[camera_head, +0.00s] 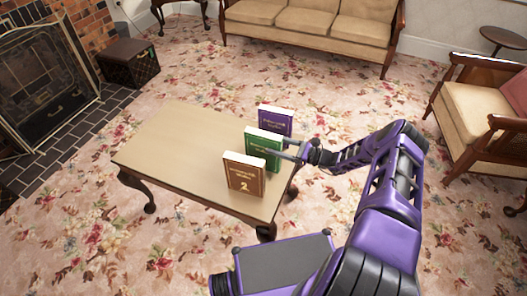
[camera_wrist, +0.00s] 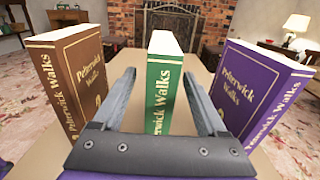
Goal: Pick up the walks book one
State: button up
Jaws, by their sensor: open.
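Three books stand upright in a row on the low wooden table, near its right end. The brown book (camera_head: 244,176) shows a "2" on its front in the head view and is at the left in the wrist view (camera_wrist: 77,80). The green book (camera_head: 263,149) is in the middle, its "Walks" spine facing the wrist camera (camera_wrist: 160,90). The purple book (camera_head: 276,119) is at the right in the wrist view (camera_wrist: 258,95). Numbers on the green and purple books are not readable. My gripper (camera_wrist: 160,76) is open, at the green book's right side, fingers lined up on either side of its spine.
The table (camera_head: 170,150) is bare to the left of the books. A fireplace screen (camera_head: 45,90) and a dark box (camera_head: 128,63) are at the left. A sofa (camera_head: 310,25) is at the back, an armchair (camera_head: 470,105) at the right.

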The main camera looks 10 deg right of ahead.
aim_at(263, 142)
jog(key=shift+f+x, duration=0.15)
jog(key=shift+x, duration=1.2)
jog(key=shift+f+x, duration=0.15)
jog(key=shift+x, duration=1.2)
grip_shut()
